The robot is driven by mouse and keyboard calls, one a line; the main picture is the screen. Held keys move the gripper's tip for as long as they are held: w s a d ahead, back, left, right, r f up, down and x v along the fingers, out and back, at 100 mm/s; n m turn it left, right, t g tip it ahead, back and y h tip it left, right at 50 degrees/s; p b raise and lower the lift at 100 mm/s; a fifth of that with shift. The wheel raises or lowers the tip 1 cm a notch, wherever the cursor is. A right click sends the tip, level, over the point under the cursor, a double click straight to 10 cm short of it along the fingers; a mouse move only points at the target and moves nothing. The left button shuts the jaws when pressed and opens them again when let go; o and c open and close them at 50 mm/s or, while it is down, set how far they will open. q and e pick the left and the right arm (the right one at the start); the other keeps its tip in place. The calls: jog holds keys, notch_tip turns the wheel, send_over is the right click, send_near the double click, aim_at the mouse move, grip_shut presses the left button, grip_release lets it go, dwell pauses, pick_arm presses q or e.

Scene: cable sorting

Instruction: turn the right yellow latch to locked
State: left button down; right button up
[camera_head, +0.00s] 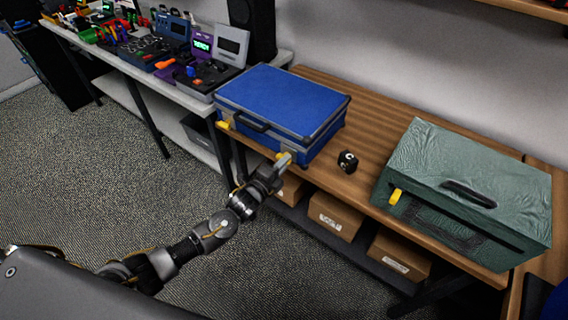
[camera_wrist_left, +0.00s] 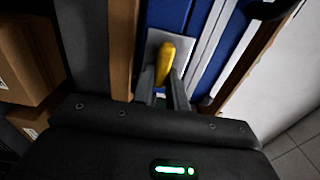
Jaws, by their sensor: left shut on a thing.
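A closed blue case (camera_head: 285,103) lies on the wooden table, with a dark handle on its front. The left yellow latch (camera_head: 223,125) is at its front left corner. The right yellow latch (camera_head: 283,156) is at its front right corner. My left gripper (camera_head: 281,165) is at this right latch. In the left wrist view the latch (camera_wrist_left: 166,62) sits on a grey plate, slightly tilted. The fingers of my left gripper (camera_wrist_left: 164,90) are on both sides of the latch, shut on it. My right gripper does not show.
A green case (camera_head: 470,172) with a yellow latch (camera_head: 395,196) stands on the wooden table (camera_head: 385,128) at the right. A small black cube (camera_head: 347,161) lies between the cases. Cardboard boxes (camera_head: 335,215) sit on the shelf below. A bench (camera_head: 205,94) with electronics stands at the left.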

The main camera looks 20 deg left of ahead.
pick_arm(q)
jog(key=c, duration=1.4)
grip_release()
jog(key=b+v, duration=0.1)
jog(key=v, duration=1)
jog(key=shift+b, duration=0.3)
jog(key=shift+w+d+f, duration=0.1)
